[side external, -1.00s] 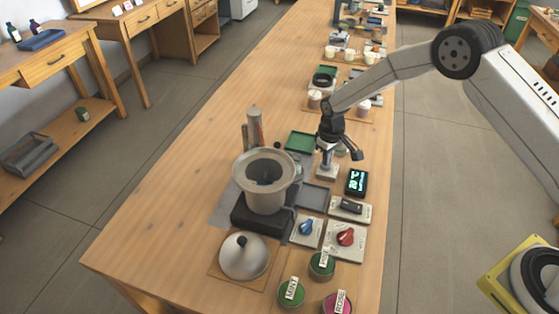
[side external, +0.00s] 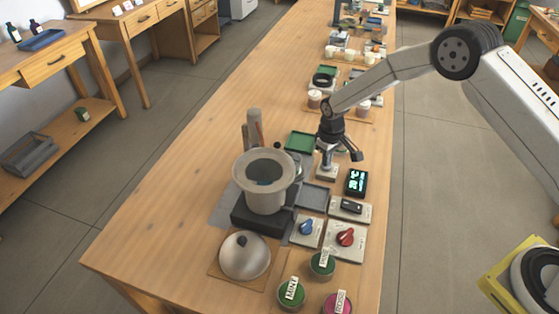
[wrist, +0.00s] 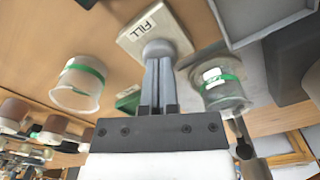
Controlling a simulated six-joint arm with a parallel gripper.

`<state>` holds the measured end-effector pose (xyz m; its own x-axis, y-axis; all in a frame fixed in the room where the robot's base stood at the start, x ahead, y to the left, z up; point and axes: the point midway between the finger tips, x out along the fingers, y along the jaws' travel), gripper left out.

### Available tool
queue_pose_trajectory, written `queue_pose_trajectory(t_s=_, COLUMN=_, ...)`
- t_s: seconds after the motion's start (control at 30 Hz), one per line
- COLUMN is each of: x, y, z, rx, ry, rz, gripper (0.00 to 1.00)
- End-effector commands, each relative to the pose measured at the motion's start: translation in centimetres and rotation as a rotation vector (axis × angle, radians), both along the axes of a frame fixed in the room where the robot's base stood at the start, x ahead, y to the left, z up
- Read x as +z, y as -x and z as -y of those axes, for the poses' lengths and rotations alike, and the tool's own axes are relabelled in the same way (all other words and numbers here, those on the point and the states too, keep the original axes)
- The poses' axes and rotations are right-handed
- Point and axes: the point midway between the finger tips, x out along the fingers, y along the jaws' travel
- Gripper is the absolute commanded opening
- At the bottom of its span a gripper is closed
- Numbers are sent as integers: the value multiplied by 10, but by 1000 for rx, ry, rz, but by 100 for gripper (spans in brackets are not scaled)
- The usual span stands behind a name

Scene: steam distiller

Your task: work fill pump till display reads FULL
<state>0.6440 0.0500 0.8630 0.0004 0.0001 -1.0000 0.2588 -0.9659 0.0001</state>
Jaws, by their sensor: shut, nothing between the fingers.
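The fill pump (wrist: 130,35) is a pale block lettered FILL with a rounded grey knob (wrist: 158,48) on top. In the side view, the pump's pale base (side external: 327,174) stands right of the pot, mostly behind my gripper. My gripper (side external: 326,160) points down over it. In the wrist view, my gripper's fingers (wrist: 158,72) are together and empty, with their tips at the knob; I cannot tell whether they touch it. The display (side external: 356,182) is a small black box with lit cyan characters, too small to read surely.
A grey pot (side external: 266,200) stands left of the pump, with a domed lid (side external: 244,256) in front. Blue (side external: 306,228) and red (side external: 346,238) knobs sit on plates nearby. Clear cups with green bands (wrist: 80,85) flank my gripper. The bench's left side is clear.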

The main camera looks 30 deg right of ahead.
Motion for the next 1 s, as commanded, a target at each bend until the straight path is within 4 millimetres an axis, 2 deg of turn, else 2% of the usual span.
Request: queue_pose_trajectory(t_s=1.0, x=51, y=0, z=0, rx=0, ry=0, rz=0, gripper=0)
